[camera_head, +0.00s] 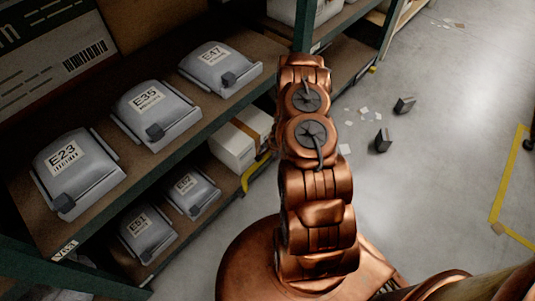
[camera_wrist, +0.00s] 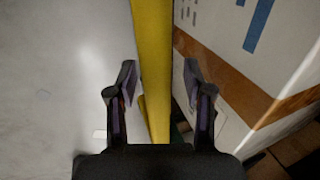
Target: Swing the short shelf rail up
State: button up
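The short shelf rail is yellow. In the wrist view a yellow bar (camera_wrist: 153,50), which looks like this rail, runs from the top edge down between my fingers. My gripper (camera_wrist: 160,82) is open, with one dark finger on each side of the bar. A gap shows at the right finger; I cannot tell whether the left finger touches. In the head view a bent yellow rail (camera_head: 257,171) shows at the lower shelf's front edge, left of my copper arm. My arm hides part of that area and my gripper there.
A white box with brown tape (camera_head: 232,148) sits on the lower shelf behind the rail. Grey lidded bins, including one marked E35 (camera_head: 157,110), stand on the shelves. Two dark blocks (camera_head: 382,140) and paper scraps lie on the floor. The floor at right is mostly clear.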

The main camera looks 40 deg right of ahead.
jog(key=shift+s, duration=0.1)
jog(key=v, duration=1.2)
dwell(0.4)
dwell(0.5)
